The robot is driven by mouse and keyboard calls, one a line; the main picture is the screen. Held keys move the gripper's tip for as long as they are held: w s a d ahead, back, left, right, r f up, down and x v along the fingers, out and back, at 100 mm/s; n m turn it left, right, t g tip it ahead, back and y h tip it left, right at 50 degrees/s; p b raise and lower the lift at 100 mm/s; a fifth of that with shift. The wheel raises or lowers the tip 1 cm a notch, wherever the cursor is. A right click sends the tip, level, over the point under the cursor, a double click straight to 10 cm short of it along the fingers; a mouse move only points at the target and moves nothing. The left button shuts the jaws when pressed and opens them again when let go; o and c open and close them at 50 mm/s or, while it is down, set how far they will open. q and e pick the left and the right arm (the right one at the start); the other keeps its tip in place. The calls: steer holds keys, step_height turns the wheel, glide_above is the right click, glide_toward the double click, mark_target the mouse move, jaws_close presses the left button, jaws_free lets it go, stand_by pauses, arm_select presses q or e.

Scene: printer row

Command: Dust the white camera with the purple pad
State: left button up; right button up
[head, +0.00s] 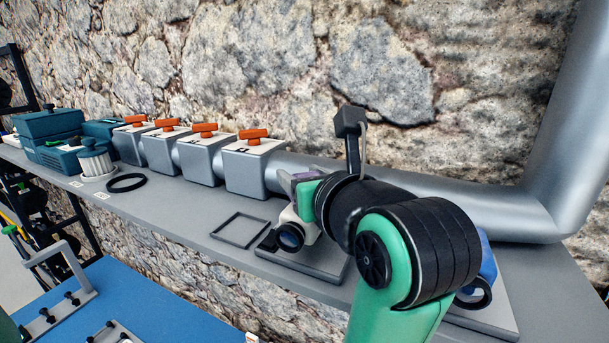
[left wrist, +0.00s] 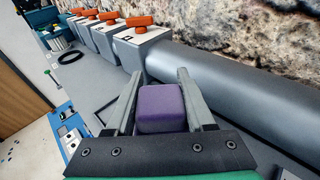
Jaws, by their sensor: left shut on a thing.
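The white camera (head: 306,228) stands on a grey base plate (head: 318,269) on the shelf, its dark lens facing the front left. My left gripper (head: 298,184) is just above the camera and shut on the purple pad (left wrist: 161,108). In the left wrist view the pad sits between the two grey fingers (left wrist: 161,100). In the head view my gripper and wrist hide most of the pad and part of the camera. I cannot tell whether the pad touches the camera. My right gripper is not in view.
A blue camera (head: 488,266) stands at the right, partly behind my arm. A thin square outline (head: 241,230) lies left of the white camera. A thick grey pipe (head: 410,192) and several grey valve boxes with orange handles (head: 252,165) line the wall behind.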

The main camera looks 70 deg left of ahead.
arm_select(q)
step_height(320, 180, up, 2)
steer(key=shift+r+p, duration=0.2)
steer(key=shift+p, duration=0.15)
steer(key=shift+w+d+r+p, duration=0.1)
steer(key=shift+r+p, duration=2.2)
steer(key=shift+r, duration=0.5)
